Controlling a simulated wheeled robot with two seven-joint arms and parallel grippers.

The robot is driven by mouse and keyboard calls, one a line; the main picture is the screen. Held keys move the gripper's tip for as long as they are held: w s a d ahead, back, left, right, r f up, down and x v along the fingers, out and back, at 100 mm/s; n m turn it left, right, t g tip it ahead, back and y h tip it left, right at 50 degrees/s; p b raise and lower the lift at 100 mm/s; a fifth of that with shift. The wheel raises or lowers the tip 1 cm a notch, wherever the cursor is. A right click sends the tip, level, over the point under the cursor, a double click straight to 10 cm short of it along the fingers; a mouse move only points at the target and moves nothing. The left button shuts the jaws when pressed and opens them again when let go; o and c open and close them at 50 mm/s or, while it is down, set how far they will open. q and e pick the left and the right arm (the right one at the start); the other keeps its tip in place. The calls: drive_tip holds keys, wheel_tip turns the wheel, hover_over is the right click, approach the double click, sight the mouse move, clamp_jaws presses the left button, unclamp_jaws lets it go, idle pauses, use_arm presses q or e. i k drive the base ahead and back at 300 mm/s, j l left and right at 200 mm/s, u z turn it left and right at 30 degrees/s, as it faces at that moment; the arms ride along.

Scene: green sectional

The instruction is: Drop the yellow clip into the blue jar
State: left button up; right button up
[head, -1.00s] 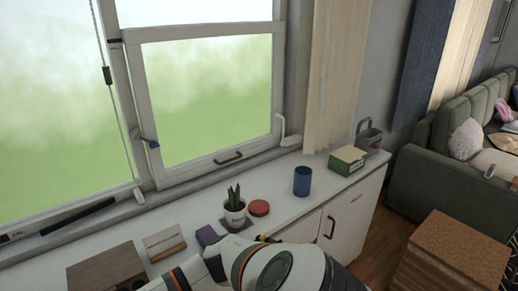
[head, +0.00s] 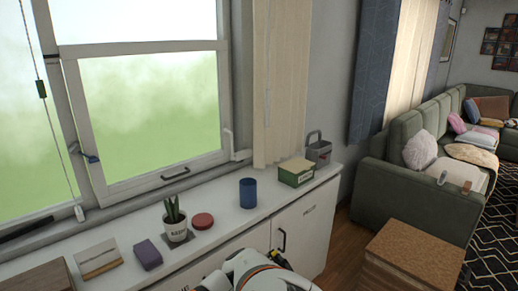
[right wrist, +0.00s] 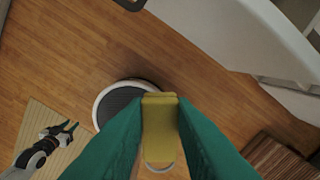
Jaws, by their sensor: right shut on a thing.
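The blue jar (head: 248,192) stands upright on the white counter below the window in the head view. The yellow clip (right wrist: 160,125) is held between the green fingers of my right gripper (right wrist: 160,112) in the right wrist view, above the wooden floor. My right gripper is shut on it. In the head view my arm shows at the bottom edge, in front of the counter, and the clip is not clearly visible there. My left gripper (right wrist: 67,127) shows small at the lower left of the right wrist view, its fingers apart and empty.
On the counter (head: 222,227) are a potted plant (head: 175,224), a red round tin (head: 202,221), a purple block (head: 147,254), a green box (head: 296,173) and a grey caddy (head: 318,151). Clear counter surrounds the jar.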

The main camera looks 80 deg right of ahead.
sight(245, 195)
drive_tip(key=z, duration=0.4)
drive_tip(key=k+z, duration=0.1)
drive_tip(key=z, duration=0.3)
drive_tip(key=l+z, duration=0.1)
drive_tip(key=z, duration=0.3)
drive_tip(key=l+z, duration=0.1)
drive_tip(key=z, duration=0.3)
drive_tip(key=k, duration=0.05)
